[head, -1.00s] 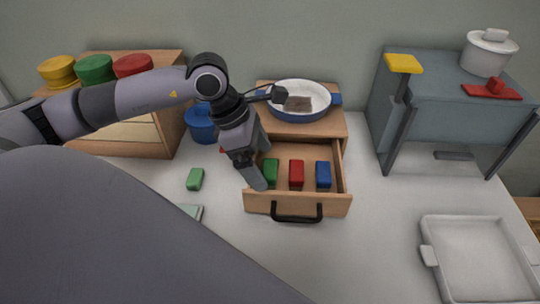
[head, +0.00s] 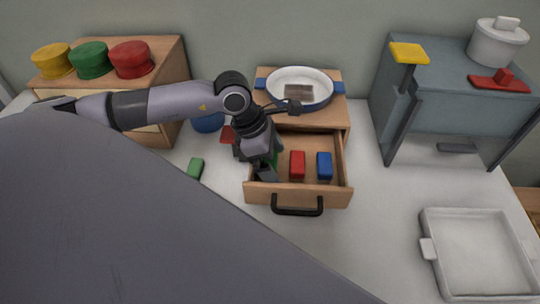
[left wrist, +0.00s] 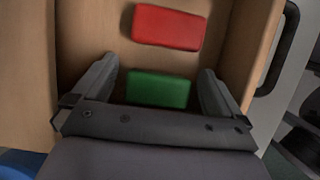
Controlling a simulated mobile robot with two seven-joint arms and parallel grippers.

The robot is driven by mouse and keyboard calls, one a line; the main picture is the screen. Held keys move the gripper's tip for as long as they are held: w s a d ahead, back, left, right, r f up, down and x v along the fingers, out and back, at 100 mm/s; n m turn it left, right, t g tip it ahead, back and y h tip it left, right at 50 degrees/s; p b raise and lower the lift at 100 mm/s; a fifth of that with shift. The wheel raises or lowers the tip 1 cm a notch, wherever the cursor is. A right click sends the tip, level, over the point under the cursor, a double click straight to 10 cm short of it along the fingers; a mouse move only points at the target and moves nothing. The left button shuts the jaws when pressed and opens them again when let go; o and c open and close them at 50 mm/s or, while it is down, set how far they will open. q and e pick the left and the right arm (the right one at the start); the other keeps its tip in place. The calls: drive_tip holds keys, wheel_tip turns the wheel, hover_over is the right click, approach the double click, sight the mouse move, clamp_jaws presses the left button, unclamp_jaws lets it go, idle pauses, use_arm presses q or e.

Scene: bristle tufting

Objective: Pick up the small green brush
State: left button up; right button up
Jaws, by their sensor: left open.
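The small green brush, a green block-shaped piece, lies in the open wooden drawer (head: 336,196). In the head view only a sliver of it shows behind my left gripper (head: 266,170). In the left wrist view the green brush (left wrist: 158,90) lies between the two open fingers (left wrist: 157,74), with a gap on each side. My left gripper is open and points down into the drawer. A red block (head: 297,165) and a blue block (head: 324,165) lie to the right in the same drawer. My right gripper is not in view.
Another green block (head: 195,168) lies on the white table left of the drawer. The drawer's walls and black handle (head: 297,209) are close to the gripper. A blue-rimmed pan (head: 300,76) stands above the drawer. A white tray (head: 478,255) lies at right.

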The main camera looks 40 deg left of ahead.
use_arm(q)
drive_tip(key=c, duration=1)
drive_tip(key=shift+r, duration=0.15)
